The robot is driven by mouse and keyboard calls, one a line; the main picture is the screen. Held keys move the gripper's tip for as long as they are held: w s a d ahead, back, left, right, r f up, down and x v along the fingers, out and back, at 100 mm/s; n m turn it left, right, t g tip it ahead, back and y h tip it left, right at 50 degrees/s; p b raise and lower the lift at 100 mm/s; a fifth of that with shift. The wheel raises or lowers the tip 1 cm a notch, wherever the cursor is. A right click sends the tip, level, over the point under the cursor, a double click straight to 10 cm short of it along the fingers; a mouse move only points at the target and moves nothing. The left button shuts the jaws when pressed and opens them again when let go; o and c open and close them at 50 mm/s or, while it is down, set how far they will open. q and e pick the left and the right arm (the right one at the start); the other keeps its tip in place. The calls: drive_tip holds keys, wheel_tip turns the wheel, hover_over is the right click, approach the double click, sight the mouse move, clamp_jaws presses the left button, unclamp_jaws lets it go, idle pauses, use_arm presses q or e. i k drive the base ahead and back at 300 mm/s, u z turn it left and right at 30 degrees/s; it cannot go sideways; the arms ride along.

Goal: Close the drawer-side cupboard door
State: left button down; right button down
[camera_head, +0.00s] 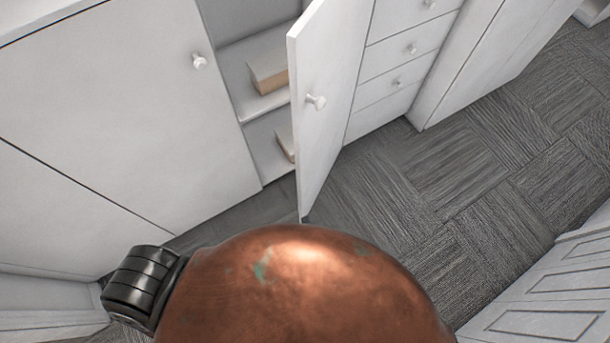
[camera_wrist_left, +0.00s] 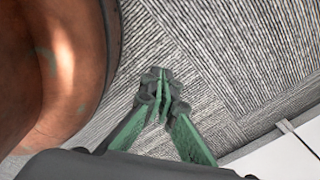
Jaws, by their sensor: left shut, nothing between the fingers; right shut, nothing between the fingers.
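The drawer-side cupboard door (camera_head: 330,70) is white and stands wide open in the head view, swung out from the cupboard next to the drawers (camera_head: 405,50). Its round white knob (camera_head: 316,102) is on the face towards me. The open cupboard to its left shows shelves (camera_head: 258,105) with a tan-and-white block (camera_head: 270,72) and part of another lower down. My left gripper (camera_wrist_left: 160,88) has green fingers that meet at dark tips in the left wrist view. It is shut and empty above carpet, touching nothing visible. I cannot make out my right gripper's fingers in either view.
The other cupboard door (camera_head: 110,95) at left is closed, with its own knob (camera_head: 199,62). Grey carpet (camera_head: 440,185) is clear right of the open door. White panelled furniture (camera_head: 550,300) stands at the lower right. My copper-coloured body hides the bottom middle.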

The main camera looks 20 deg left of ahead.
sight(325, 44)
drive_tip(key=k, duration=1.1)
drive_tip(key=z, duration=0.6)
drive_tip(key=i, duration=0.5)
drive_tip(key=z, duration=0.05)
